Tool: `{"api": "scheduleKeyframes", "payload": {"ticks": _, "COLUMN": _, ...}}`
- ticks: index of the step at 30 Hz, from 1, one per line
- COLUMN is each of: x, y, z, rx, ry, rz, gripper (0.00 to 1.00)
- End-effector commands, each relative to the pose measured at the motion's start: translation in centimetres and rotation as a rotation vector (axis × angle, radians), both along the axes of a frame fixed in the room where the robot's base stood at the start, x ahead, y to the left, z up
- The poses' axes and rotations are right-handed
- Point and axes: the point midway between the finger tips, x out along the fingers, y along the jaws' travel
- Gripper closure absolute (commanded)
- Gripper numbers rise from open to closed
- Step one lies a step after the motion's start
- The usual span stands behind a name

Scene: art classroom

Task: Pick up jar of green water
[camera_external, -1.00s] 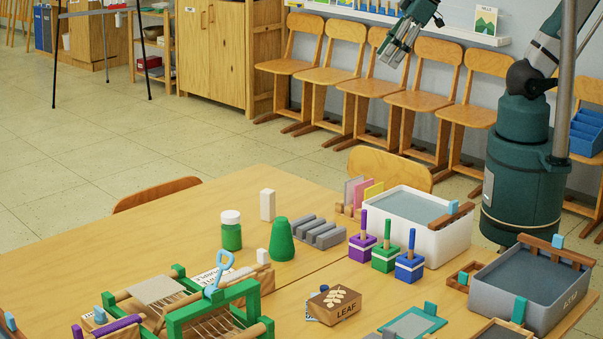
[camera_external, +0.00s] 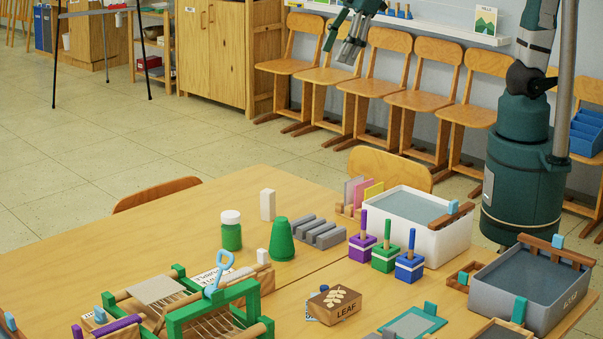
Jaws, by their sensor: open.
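The jar of green water (camera_external: 231,232) stands upright on the wooden table, left of the centre, with a white lid on top and green contents. A green cone-shaped thing (camera_external: 281,240) stands just right of it, and a white block (camera_external: 268,205) stands behind it to the right. My gripper (camera_external: 350,50) is open and empty, high at the top of the view, in front of the row of chairs. It is well above and to the right of the jar, far from touching anything on the table.
Grey bars (camera_external: 320,232), stamps in purple, green and blue (camera_external: 384,257), a white water tub (camera_external: 455,240) and a grey tub (camera_external: 520,305) stand right of the jar. A green wooden frame (camera_external: 190,318) lies in front. The table (camera_external: 150,235) left of the jar is clear.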

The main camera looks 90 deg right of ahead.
Motion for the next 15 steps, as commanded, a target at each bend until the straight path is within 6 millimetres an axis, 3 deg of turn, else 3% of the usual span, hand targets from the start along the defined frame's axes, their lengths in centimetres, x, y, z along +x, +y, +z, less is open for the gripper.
{"api": "scheduleKeyframes", "payload": {"ticks": 15, "x": 8.1, "y": 5.7, "z": -1.9, "rx": -0.071, "ry": 0.070, "rz": 0.208, "gripper": 0.48}}
